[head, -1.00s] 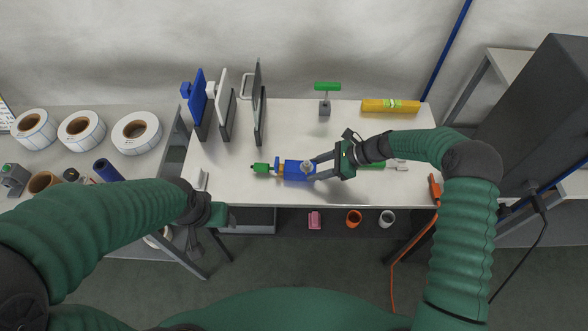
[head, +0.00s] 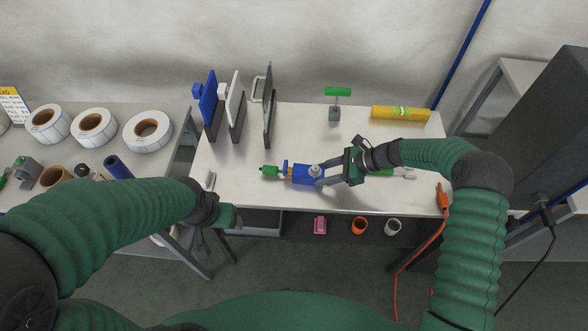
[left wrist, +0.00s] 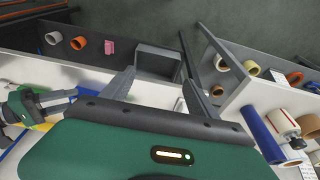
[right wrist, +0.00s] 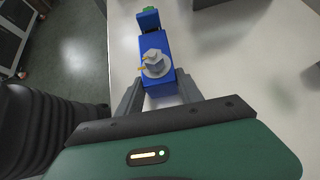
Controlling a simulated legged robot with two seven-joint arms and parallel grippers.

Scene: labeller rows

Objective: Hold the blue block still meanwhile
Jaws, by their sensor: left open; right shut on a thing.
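The blue block (head: 303,174) lies on the white table near its front edge, with a round grey fitting on top and a green-tipped piece at its left end. My right gripper (head: 319,177) comes in from the right, shut on the block. In the right wrist view the blue block (right wrist: 151,45) sits between the two fingers, which partly hide its near end. My left gripper (left wrist: 158,90) is open and empty, away from the block, near the table's front left corner.
Upright blue, white and dark panels (head: 238,108) stand behind the block. Label rolls (head: 147,131) sit on the left table. An orange cable (head: 443,200) hangs at the right edge.

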